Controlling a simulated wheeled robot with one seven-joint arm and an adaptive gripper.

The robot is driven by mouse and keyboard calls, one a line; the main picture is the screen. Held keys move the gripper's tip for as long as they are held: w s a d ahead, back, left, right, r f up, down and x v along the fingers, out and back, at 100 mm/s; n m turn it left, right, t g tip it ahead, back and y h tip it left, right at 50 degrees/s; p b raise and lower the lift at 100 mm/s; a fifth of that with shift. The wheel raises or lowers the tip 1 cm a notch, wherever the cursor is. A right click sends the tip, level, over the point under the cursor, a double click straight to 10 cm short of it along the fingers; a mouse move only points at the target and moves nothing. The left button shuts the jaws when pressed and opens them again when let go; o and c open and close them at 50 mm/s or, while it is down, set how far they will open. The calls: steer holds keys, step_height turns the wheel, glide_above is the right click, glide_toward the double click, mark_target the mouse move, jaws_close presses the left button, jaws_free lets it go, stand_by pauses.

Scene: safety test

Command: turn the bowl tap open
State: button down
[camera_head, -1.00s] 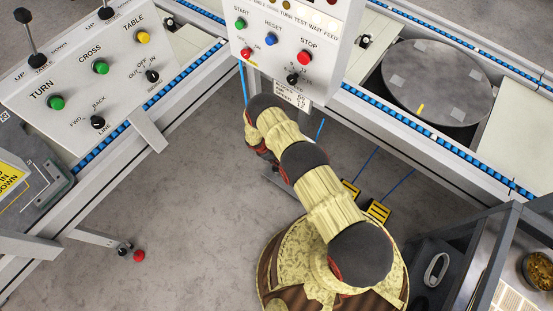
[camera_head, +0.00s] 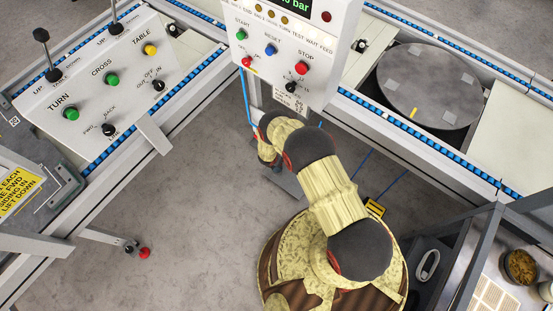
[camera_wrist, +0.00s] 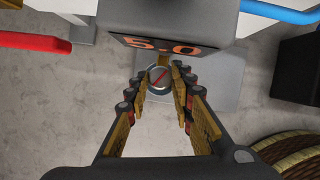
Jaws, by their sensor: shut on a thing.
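In the head view my gripper is mostly hidden by my arm, below the control box, and the knob cannot be seen there.
A control box (camera_head: 290,45) with buttons hangs above my arm. A button console (camera_head: 105,85) stands at left, a round grey disc (camera_head: 430,80) at right. A red hose (camera_wrist: 35,41) and a blue hose (camera_wrist: 280,11) flank the knob.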

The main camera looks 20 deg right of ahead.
steer(key=shift+s+d+n+t+y+p, duration=0.15)
steer(key=shift+n+t+y+p, duration=0.2)
steer(key=shift+n+p, duration=0.7)
steer(key=shift+n, duration=0.55)
steer(key=c, duration=1.5)
jaws_free()
steer(key=shift+c, duration=0.2)
steer(key=shift+r, duration=0.1)
steer(key=v, duration=1.1)
steer(key=shift+r, duration=0.3)
steer(key=shift+s, duration=0.15)
steer(key=shift+c, duration=0.2)
